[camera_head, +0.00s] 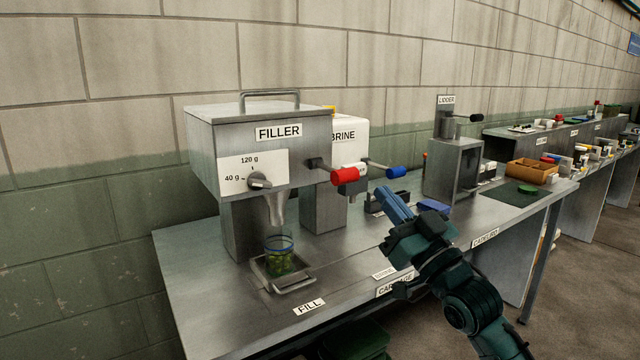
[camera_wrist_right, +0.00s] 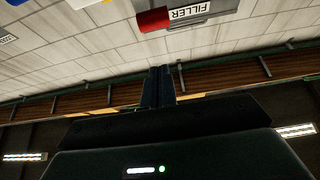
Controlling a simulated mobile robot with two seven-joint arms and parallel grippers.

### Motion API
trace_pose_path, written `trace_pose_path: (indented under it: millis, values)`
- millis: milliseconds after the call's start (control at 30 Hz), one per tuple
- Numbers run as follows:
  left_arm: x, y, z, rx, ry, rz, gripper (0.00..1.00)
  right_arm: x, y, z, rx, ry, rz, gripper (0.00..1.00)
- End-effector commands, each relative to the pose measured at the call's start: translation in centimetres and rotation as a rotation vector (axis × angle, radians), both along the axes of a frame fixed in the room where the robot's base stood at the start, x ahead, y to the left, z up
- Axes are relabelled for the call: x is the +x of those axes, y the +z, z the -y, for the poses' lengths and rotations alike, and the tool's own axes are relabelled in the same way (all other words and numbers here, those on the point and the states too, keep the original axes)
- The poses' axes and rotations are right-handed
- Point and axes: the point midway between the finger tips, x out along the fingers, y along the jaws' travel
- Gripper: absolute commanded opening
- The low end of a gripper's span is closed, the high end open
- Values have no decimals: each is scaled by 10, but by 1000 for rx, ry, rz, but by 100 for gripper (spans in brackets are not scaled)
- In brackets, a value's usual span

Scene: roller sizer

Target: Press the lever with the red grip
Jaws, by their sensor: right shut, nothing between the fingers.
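The lever with the red grip (camera_head: 345,175) sticks out to the right from the steel box labelled FILLER (camera_head: 230,150). The red grip also shows in the right wrist view (camera_wrist_right: 153,20), beside the FILLER label. My right gripper (camera_head: 382,190) is shut and empty. In the head view its fingertips appear to the right of the red grip and a little lower, apart from it. The shut fingers also show in the right wrist view (camera_wrist_right: 158,72). My left gripper is not in view.
A glass jar with green contents (camera_head: 279,256) stands on a tray (camera_head: 300,284) under the filler spout. A white BRINE machine (camera_head: 350,140) with a blue-gripped lever (camera_head: 396,172) stands behind. A LIDDER machine (camera_head: 452,165) and a wooden box (camera_head: 530,170) are farther right. The front of the bench is clear.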

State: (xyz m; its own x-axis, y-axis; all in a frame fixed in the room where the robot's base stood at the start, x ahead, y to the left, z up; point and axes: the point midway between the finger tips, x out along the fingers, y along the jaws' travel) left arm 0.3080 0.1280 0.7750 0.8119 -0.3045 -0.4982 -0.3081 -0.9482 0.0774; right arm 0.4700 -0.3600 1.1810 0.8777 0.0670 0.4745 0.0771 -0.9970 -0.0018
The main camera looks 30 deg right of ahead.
Motion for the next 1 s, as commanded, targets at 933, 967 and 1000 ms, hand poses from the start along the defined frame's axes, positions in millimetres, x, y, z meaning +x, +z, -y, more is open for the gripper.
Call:
trace_pose_path:
  millis: [933, 967, 1000]
  values:
    - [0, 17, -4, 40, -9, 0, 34, 62, 59, -1, 3, 1, 41, 0]
    - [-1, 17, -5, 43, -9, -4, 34, 67, 62, -2, 2, 2, 42, 0]
    - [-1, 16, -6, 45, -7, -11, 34, 73, 65, -2, 3, 1, 41, 0]
